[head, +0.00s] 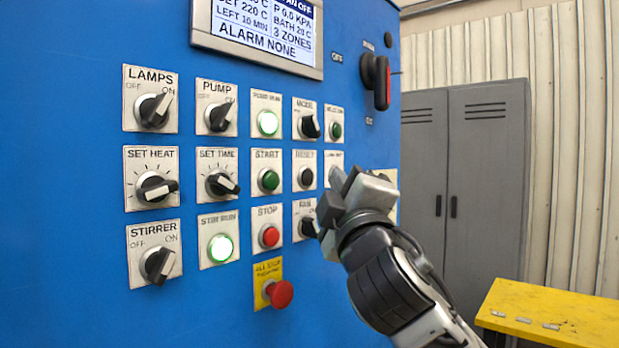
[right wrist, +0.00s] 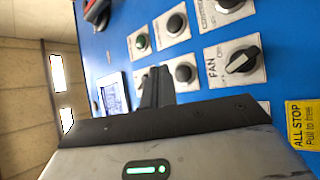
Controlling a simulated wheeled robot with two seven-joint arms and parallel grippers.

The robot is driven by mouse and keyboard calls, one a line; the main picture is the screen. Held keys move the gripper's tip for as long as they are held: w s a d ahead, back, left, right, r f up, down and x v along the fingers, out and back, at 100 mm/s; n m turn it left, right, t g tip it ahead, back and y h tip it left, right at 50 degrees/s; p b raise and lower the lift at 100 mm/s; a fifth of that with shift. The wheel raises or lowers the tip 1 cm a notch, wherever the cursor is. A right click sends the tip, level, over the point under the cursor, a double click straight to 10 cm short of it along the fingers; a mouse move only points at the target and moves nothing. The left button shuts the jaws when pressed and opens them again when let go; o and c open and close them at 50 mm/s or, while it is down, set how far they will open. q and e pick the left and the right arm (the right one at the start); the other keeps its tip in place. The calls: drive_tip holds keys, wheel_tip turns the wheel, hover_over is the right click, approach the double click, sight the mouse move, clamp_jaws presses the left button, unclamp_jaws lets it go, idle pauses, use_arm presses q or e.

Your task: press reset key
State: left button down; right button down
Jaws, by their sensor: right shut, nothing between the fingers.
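The reset key (head: 306,177) is a round black button on a white plate labelled RESET, on the blue panel between the mode knob and the fan knob. It also shows in the right wrist view (right wrist: 184,73), just right of my finger tips. My right gripper (head: 345,181) is shut and empty. In the head view it lies just right of the reset key, covering most of the lamp test plate. In the right wrist view its closed fingers (right wrist: 156,88) point at the panel beside the key. I see no contact with the key. My left gripper is not in view.
The green start button (head: 269,180), red stop button (head: 269,236) and fan knob (head: 309,227) are close by. The red all-stop button (head: 279,293) sticks out below. A red-handled switch (head: 381,83) is upper right. A grey cabinet (head: 487,170) and yellow table (head: 555,315) stand right.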

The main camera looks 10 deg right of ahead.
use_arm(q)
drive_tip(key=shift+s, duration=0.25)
use_arm(e)
drive_tip(key=shift+s+d, duration=0.8)
drive_tip(key=shift+s, duration=0.2)
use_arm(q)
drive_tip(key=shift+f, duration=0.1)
use_arm(e)
wheel_tip(320, 180, down, 34)
drive_tip(key=a+m+g+y, duration=0.3)
drive_tip(key=m+g+y, duration=0.1)
drive_tip(key=g, duration=0.3)
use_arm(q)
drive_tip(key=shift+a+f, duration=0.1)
use_arm(e)
drive_tip(key=s+d+f+m+g, duration=0.1)
drive_tip(key=s+f+m+g, duration=0.4)
drive_tip(key=s+f, duration=1.7)
wheel_tip(320, 180, down, 3)
drive_tip(key=shift+s+d+m+g, duration=0.3)
drive_tip(key=shift+m+g, duration=0.1)
drive_tip(key=shift+m, duration=0.8)
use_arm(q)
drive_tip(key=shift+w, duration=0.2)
